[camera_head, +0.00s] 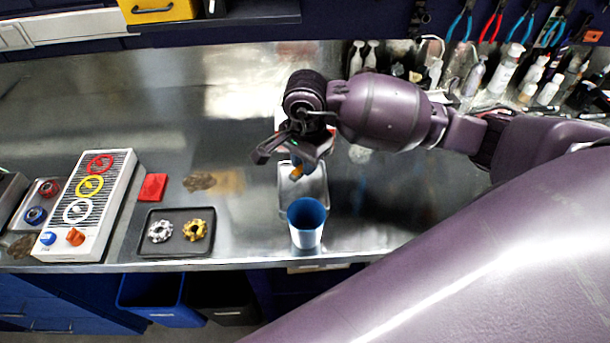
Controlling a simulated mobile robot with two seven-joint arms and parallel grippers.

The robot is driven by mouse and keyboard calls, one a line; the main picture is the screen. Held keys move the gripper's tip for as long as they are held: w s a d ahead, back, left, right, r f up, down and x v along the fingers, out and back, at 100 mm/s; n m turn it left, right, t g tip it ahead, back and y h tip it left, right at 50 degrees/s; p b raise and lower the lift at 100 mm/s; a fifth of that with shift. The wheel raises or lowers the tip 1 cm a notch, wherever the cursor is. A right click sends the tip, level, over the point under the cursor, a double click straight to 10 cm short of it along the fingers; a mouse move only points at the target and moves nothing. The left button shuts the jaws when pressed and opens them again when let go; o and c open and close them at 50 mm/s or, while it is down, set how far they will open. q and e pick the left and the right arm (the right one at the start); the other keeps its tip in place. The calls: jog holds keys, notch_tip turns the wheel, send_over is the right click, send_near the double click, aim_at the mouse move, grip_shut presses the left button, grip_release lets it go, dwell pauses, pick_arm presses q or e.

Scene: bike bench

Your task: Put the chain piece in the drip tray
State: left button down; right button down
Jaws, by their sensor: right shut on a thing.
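My right gripper (293,158) hangs over the bench, its fingers pointing down. It is shut on a small piece with an orange part (296,173), mostly hidden by the fingers; I cannot tell for sure that this is the chain piece. Below it is a shallow silver tray (316,188), possibly the drip tray. The held piece appears above this tray; the gap is unclear. A dark brown flat patch (199,182), which could be a chain or a stain, lies on the bench to the left. My left gripper is not in view.
A blue cup (306,222) stands in front of the silver tray. A black tray (151,247) with two cogs lies near the front edge. Left are a red block (153,187) and a grey panel with coloured rings (112,190). Bottles (470,78) crowd the back right.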

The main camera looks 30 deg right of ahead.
aim_at(305, 186)
jog(key=shift+f, duration=2.8)
jog(key=shift+f, duration=0.1)
jog(key=c, duration=1)
grip_release()
